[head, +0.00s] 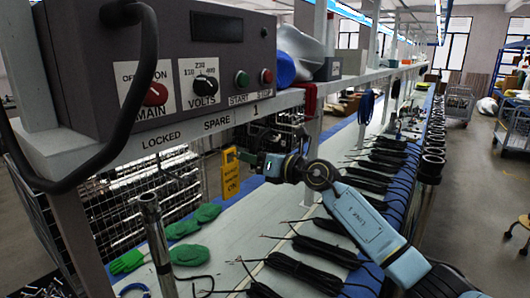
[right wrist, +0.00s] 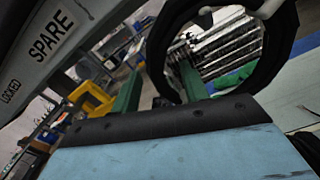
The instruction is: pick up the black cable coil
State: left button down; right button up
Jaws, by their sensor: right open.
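A black cable coil (right wrist: 157,55) shows as a large thick ring in the upper middle of the right wrist view, partly cut off by the top edge. My right gripper (right wrist: 158,82) is open, with its two green fingers apart. The coil's left side appears between the fingers, and the right finger overlaps the ring's opening; I cannot tell whether they touch. In the head view my right gripper (head: 246,157) points left under the shelf edge, close to a yellow tag (head: 230,173). The coil is hard to make out there. My left gripper is not in view.
A control box (head: 160,60) stands on the shelf (head: 215,120) above the gripper. Black cable bundles (head: 305,270) and green gloves (head: 190,225) lie on the long bench. A metal post (head: 158,240) stands at the front left. A wire rack is behind.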

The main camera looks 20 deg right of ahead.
grip_shut()
jog(key=shift+f, duration=0.1)
dwell(0.4)
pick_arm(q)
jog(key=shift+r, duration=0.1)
